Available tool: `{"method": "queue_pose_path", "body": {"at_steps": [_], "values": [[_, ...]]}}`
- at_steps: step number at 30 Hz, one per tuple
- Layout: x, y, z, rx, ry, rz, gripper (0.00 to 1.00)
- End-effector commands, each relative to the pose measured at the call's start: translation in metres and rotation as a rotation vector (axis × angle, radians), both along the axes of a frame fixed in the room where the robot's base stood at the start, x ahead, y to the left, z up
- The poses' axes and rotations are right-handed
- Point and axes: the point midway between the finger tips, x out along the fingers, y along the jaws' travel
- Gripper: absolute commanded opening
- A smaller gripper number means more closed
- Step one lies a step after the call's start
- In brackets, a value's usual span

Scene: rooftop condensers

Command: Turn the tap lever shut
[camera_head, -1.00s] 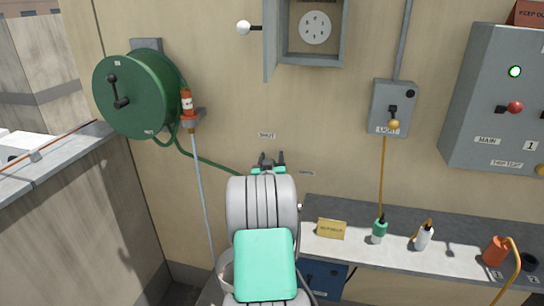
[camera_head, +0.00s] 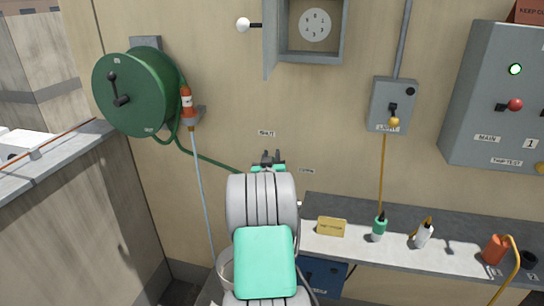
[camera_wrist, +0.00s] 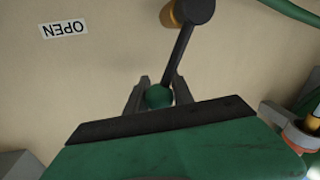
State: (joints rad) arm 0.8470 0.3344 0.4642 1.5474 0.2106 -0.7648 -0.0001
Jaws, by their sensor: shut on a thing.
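The tap lever (camera_wrist: 181,52) is a dark bar running from a round dark pivot with a brass part (camera_wrist: 173,14) down to a green knob (camera_wrist: 159,96) in the wrist view. My gripper (camera_wrist: 157,93) is shut on the green knob, one finger on each side of it. In the head view my gripper (camera_head: 271,158) is against the wall, and my arm hides most of the tap. A SHUT label (camera_head: 266,133) is on the wall just above my gripper. An OPEN label (camera_head: 307,171) is to its right, and it also shows in the wrist view (camera_wrist: 64,30).
A green hose reel (camera_head: 140,92) hangs at the left, its hose running toward the tap. A shelf (camera_head: 350,251) at the right carries several bottles and a yellow sign (camera_head: 331,227). A light switch box (camera_head: 393,106) and a grey panel (camera_head: 497,95) are above it.

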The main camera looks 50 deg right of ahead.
Motion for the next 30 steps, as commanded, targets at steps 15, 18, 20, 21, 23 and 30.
{"method": "queue_pose_path", "body": {"at_steps": [15,18,20,21,23,30], "values": [[0.0004,0.0005,-0.0009,0.001,0.001,0.001,0.0],[0.0004,0.0006,-0.001,0.002,0.001,0.001,0.0],[0.0004,0.0006,-0.001,0.002,0.001,0.001,0.0],[0.0004,0.0006,-0.001,0.002,0.001,0.001,0.0],[0.0004,0.0006,-0.0011,0.002,0.001,0.001,0.0],[0.0102,0.005,-0.0046,-0.042,0.094,0.003,0.0]]}}
